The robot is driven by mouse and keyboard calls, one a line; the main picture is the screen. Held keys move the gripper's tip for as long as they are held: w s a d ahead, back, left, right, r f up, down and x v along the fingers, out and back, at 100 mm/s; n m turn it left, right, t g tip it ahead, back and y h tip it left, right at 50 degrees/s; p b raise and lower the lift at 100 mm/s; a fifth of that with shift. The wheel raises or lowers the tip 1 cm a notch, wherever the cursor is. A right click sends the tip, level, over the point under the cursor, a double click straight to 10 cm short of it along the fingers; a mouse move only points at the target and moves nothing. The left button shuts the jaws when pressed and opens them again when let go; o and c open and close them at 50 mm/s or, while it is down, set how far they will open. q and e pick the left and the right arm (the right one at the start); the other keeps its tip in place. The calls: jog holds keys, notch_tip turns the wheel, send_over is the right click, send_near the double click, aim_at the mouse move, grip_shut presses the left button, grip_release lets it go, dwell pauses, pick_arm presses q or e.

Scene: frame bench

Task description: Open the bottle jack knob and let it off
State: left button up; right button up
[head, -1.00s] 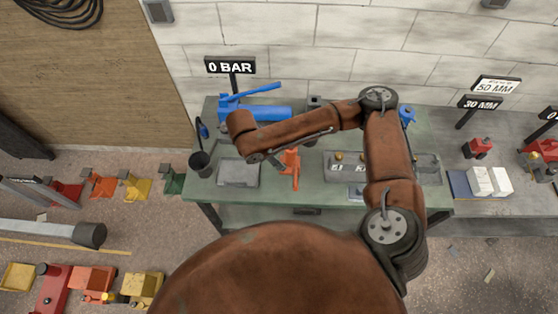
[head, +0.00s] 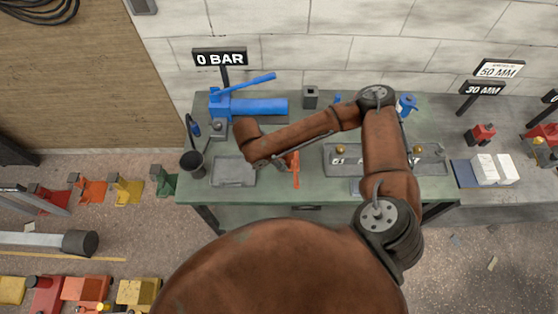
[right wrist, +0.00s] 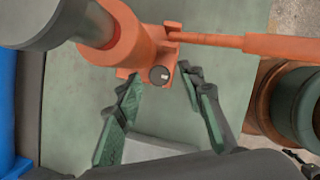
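The orange bottle jack (head: 295,170) stands on the green bench, mostly hidden behind my right forearm in the head view. In the right wrist view the jack body (right wrist: 122,42) shows close up, with its orange handle (right wrist: 270,44) extending right. A small dark round knob with a pale mark (right wrist: 159,74) sits on its base. My right gripper (right wrist: 160,82) is open, its green-padded fingers on either side of the knob with gaps visible. I cannot tell whether a fingertip touches the jack base. My left gripper is not in view.
A blue hand pump (head: 250,105) stands behind the jack under a 0 BAR sign (head: 220,57). A grey tray (head: 233,171) and dark cup (head: 193,163) are to its left.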

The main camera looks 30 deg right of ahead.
jog(key=shift+c, duration=0.7)
grip_shut()
